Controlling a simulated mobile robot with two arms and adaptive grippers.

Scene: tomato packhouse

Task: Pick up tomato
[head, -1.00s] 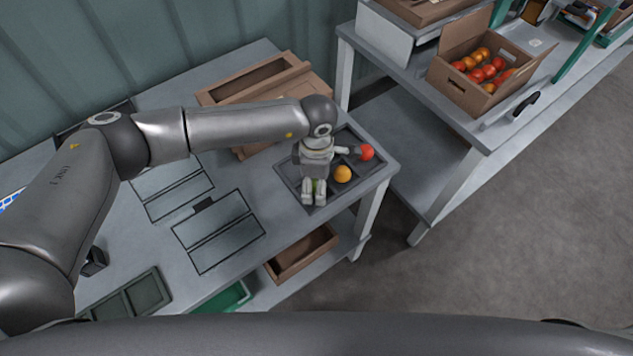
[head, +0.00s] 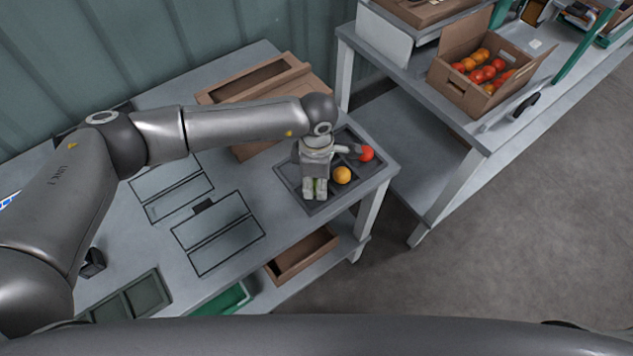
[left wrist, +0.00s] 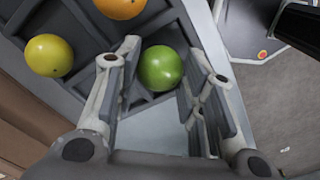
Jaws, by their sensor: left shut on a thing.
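My left gripper (head: 315,190) points down over the near-left part of a dark grey divided tray (head: 338,203) on the table. In the left wrist view the gripper (left wrist: 158,85) is shut on a green tomato (left wrist: 160,68), which sits between its two fingers. The gripper hides this tomato in the head view. An orange tomato (head: 342,175) and a red tomato (head: 366,153) lie in the tray just right of the gripper. The left wrist view also shows a yellow tomato (left wrist: 49,55) and part of an orange one (left wrist: 120,6) in tray compartments. My right gripper is out of view.
A brown wooden crate (head: 298,68) stands behind my left arm. Flat grey panels (head: 217,232) lie left of the tray. A cardboard box (head: 462,92) of tomatoes stands on another table at right. Open floor (head: 520,240) lies right of the tray's table.

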